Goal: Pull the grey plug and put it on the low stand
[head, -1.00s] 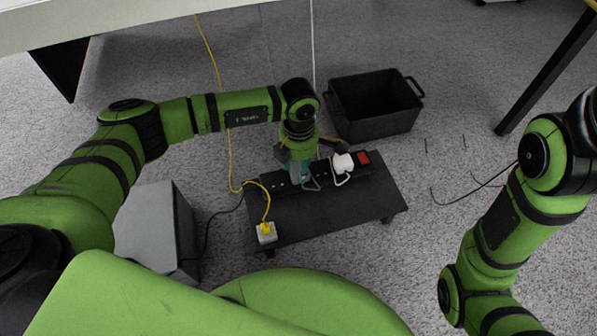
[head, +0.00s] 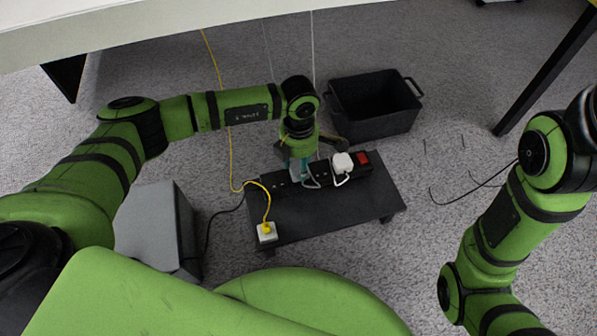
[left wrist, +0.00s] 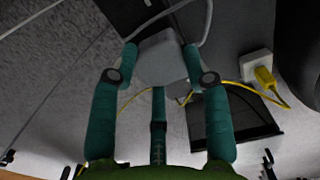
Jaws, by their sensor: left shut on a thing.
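My left gripper (head: 299,170) is above the black power strip (head: 350,184) on the low black stand (head: 320,219). In the left wrist view its teal fingers (left wrist: 161,62) are shut on the grey plug (left wrist: 160,58). A grey cable runs from the plug and loops beside the fingers. The plug is mostly hidden by the gripper in the head view. I cannot tell whether its pins are clear of the strip. My right arm shows at the right, but its gripper is out of view.
A white plug (head: 342,162) sits in the strip near a red switch (head: 363,158). A white plug with a yellow cable (head: 266,231) is at the stand's front left corner. A black crate (head: 375,125) stands behind, a grey box (head: 158,228) at left.

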